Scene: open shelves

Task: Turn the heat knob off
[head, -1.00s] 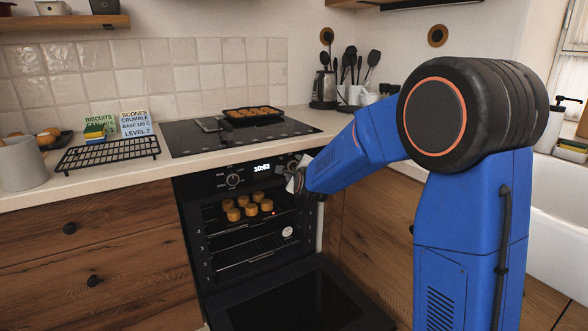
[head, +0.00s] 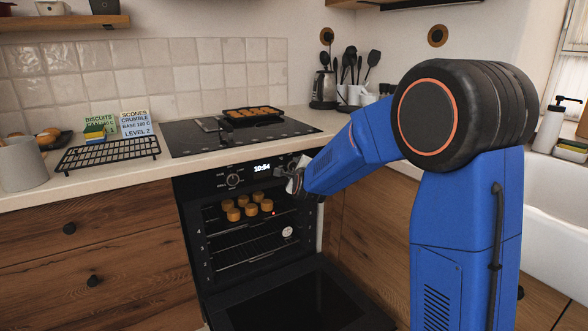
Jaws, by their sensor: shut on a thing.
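The black oven (head: 190,215) stands with its door down and a lit clock reading about 10:54. A left knob (head: 233,180) is in plain view on its front panel. A right knob (head: 292,163) is mostly hidden by my gripper (head: 285,176), which is shut on it at the right end of the panel. The fingertips are small and partly hidden. The knob's marks and its setting cannot be read. A small red light glows inside the oven.
Several round golden bakes (head: 240,208) sit on the upper oven rack. The open oven door (head: 305,298) juts out below my arm. A tray of bakes (head: 250,116) stands on the hob. A black cooling rack (head: 108,151) lies on the left counter.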

